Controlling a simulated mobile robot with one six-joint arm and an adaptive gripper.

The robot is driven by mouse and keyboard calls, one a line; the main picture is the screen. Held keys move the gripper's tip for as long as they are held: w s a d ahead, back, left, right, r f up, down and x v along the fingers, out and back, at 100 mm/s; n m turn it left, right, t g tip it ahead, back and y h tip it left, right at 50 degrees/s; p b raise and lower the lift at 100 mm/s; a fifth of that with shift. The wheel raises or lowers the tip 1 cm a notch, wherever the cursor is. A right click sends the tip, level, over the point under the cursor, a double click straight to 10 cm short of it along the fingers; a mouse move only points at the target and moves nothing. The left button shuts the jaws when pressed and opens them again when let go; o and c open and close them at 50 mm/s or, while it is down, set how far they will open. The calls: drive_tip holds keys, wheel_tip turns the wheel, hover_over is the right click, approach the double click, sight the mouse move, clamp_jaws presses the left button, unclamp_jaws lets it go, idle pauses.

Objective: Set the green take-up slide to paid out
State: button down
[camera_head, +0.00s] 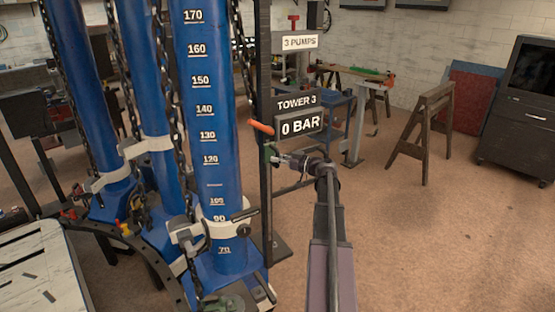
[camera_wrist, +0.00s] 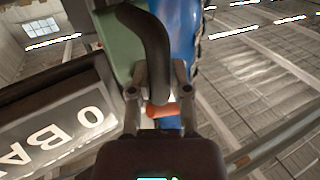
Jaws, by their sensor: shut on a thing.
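The green take-up slide (camera_head: 268,152) sits on the dark upright post right of the front blue cylinder, below the "0 BAR" sign. In the wrist view its green plate (camera_wrist: 122,45) fills the upper middle, with a dark curved handle (camera_wrist: 153,45) in front of it. My gripper (camera_head: 281,159) reaches the slide from the right. In the wrist view my gripper (camera_wrist: 160,92) has its fingers on either side of the handle's lower end, shut on it. An orange lever (camera_head: 262,127) shows just above the slide. The slide's track is mostly hidden.
The "TOWER 3 / 0 BAR" sign (camera_head: 299,124) hangs close above my gripper. The scaled blue cylinder (camera_head: 206,100) and chains stand just left. A wooden sawhorse (camera_head: 424,130) and dark cabinet (camera_head: 520,130) stand right. The floor at the lower right is clear.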

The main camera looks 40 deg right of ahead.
drive_tip(key=shift+d+r, duration=0.1)
drive_tip(key=shift+r, duration=0.05)
drive_tip(key=c, duration=0.6)
unclamp_jaws()
drive_tip(key=shift+s, duration=0.1)
drive_tip(key=shift+s, duration=0.1)
drive_tip(key=shift+v, duration=5.85)
